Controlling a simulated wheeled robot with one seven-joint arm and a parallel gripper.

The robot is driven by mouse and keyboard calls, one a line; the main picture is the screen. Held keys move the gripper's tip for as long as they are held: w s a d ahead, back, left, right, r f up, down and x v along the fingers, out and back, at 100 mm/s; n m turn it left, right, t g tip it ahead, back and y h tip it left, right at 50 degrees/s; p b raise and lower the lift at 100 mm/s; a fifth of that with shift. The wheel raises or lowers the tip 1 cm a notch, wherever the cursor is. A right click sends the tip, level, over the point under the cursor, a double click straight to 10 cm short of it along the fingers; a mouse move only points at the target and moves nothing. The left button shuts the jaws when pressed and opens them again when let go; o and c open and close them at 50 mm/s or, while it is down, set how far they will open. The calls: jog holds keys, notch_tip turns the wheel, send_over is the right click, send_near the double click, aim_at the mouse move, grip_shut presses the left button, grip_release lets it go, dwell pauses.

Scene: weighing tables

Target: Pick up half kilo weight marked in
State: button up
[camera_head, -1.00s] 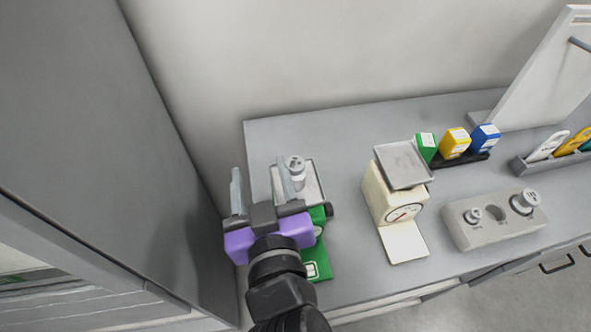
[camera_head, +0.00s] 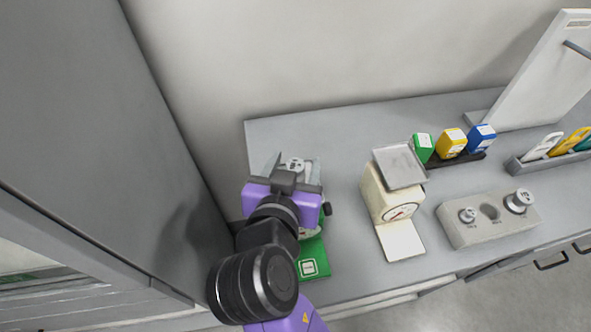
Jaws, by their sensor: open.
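A metal weight with a round knob top (camera_head: 295,165) stands on the tray of the green scale (camera_head: 316,256) at the left end of the table. Its marking is too small to read. My gripper (camera_head: 294,170) is open, with one finger to each side of the weight's top in the head view. I cannot tell whether the fingers touch it. My gripper and arm hide most of the tray and the scale's upper part. The weight block (camera_head: 455,231) at the right holds a small weight (camera_head: 468,215) and a larger weight (camera_head: 519,200), with an empty hole between them.
A cream dial scale (camera_head: 384,202) with a metal pan (camera_head: 400,164) stands mid-table. Green (camera_head: 423,147), yellow (camera_head: 451,143) and blue (camera_head: 481,138) containers stand in a dark holder behind it. A grey cabinet (camera_head: 90,130) stands close at left. Bare tabletop (camera_head: 345,150) separates the scales.

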aim_at(297, 160)
jog(key=shift+p+x, duration=0.3)
jog(key=shift+x, duration=1.3)
grip_shut()
